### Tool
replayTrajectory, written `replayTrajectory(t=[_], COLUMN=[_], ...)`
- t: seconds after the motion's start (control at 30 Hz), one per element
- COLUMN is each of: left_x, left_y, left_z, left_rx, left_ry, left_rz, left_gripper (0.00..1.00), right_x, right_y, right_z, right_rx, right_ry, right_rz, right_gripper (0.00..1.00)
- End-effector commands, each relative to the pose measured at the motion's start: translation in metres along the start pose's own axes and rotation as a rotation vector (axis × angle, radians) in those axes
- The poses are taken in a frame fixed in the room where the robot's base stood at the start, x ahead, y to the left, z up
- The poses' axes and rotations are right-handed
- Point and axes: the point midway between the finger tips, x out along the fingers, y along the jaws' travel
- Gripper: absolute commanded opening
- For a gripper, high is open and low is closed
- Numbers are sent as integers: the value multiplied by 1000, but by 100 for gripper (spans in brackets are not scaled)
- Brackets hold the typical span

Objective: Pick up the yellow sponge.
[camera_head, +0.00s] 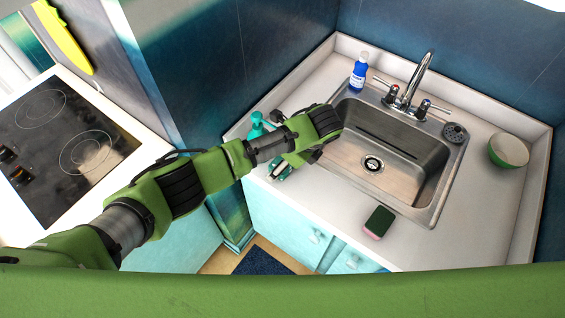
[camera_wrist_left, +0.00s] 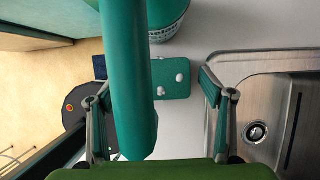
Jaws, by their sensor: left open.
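No yellow sponge shows clearly. The only sponge (camera_head: 378,222) I see has a dark green top and a pinkish side, and lies on the counter in front of the sink. My left gripper (camera_head: 294,165) is at the counter's left part, left of the sink and apart from this sponge. In the wrist view the left gripper (camera_wrist_left: 162,96) is open. A long teal object (camera_wrist_left: 130,80) crosses the view between its fingers, close to the camera; I cannot tell if it touches them. My right gripper is not in view.
A teal bottle (camera_head: 257,127) stands behind my left gripper, partly hidden. A blue bottle (camera_head: 358,74), faucet (camera_head: 413,82) and green bowl (camera_head: 508,150) surround the sink (camera_head: 432,190). A stove (camera_head: 65,150) is at left. The counter's front right is clear.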

Motion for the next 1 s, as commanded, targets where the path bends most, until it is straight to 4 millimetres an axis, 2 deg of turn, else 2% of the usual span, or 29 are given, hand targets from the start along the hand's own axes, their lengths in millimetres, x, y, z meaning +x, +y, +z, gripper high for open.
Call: replayTrajectory(t=[0.17, 0.3, 0.33, 0.77, 1.0], left_x=[0, 0, 0, -3, -28], left_y=[0, 0, 0, 0, -1], left_z=[0, 0, 0, 1, 12], left_rx=[0, 0, 0, -1, -1], left_ry=[0, 0, 0, 0, 1], left_rz=[0, 0, 0, -1, -3], left_gripper=[74, 50, 47, 45, 45], right_x=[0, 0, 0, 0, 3], right_y=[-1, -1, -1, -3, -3], right_z=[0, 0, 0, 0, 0], right_rx=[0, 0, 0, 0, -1], right_ry=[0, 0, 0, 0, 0], right_rz=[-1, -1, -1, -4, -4], right_gripper=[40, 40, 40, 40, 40])
